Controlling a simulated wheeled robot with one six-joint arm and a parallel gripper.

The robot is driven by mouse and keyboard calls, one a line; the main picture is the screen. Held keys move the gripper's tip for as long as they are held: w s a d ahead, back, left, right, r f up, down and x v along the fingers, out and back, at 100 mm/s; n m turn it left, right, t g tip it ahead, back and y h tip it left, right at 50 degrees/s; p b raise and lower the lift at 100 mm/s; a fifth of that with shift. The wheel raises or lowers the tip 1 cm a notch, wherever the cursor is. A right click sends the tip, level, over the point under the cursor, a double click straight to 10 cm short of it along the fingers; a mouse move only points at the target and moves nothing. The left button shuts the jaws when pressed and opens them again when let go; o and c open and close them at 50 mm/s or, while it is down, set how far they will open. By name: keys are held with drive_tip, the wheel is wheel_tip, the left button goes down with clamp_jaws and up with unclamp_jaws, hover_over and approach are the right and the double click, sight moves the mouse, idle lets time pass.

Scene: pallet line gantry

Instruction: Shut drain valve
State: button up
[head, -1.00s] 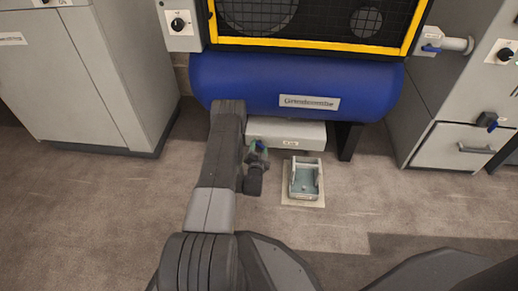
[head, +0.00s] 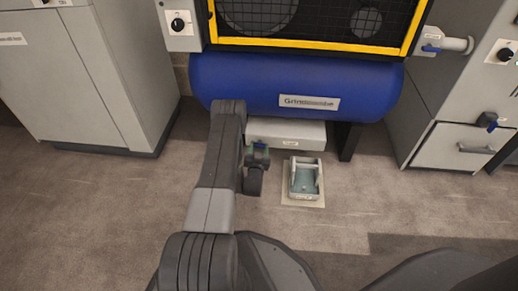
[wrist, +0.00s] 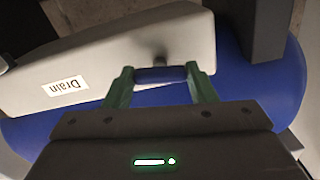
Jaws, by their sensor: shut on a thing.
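The blue drain valve lever (wrist: 160,75) lies crosswise between the two green fingers of my gripper (wrist: 160,77) in the wrist view. My gripper is shut on it, with a fingertip at each end of the lever. A short grey stem (wrist: 160,58) shows just behind the lever, by the pale box (wrist: 110,62) labelled "Drain". In the head view my gripper (head: 258,151) is in front of the pale box (head: 290,133) under the blue tank, and the lever (head: 260,146) shows as a small blue patch. The valve body is mostly hidden.
The blue tank (head: 240,88) is just above. A grey open-topped tray (head: 304,187) stands on a pale floor plate right of my gripper. A dark tank leg (head: 349,141) is behind it. Grey cabinets (head: 80,75) stand left, others right. The floor in front is clear.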

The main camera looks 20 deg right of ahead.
drive_tip(key=shift+n, duration=0.9)
drive_tip(key=o, duration=1)
drive_tip(key=shift+s, duration=0.1)
drive_tip(key=p+v, duration=0.4)
drive_tip(key=v, duration=0.9)
drive_tip(key=shift+s+a+p, duration=0.15)
drive_tip(key=shift+s+p, duration=0.15)
drive_tip(key=shift+s, duration=0.05)
drive_tip(key=shift+w, duration=0.15)
drive_tip(key=b+x, duration=0.4)
drive_tip(key=x, duration=1)
drive_tip(key=shift+b, duration=0.4)
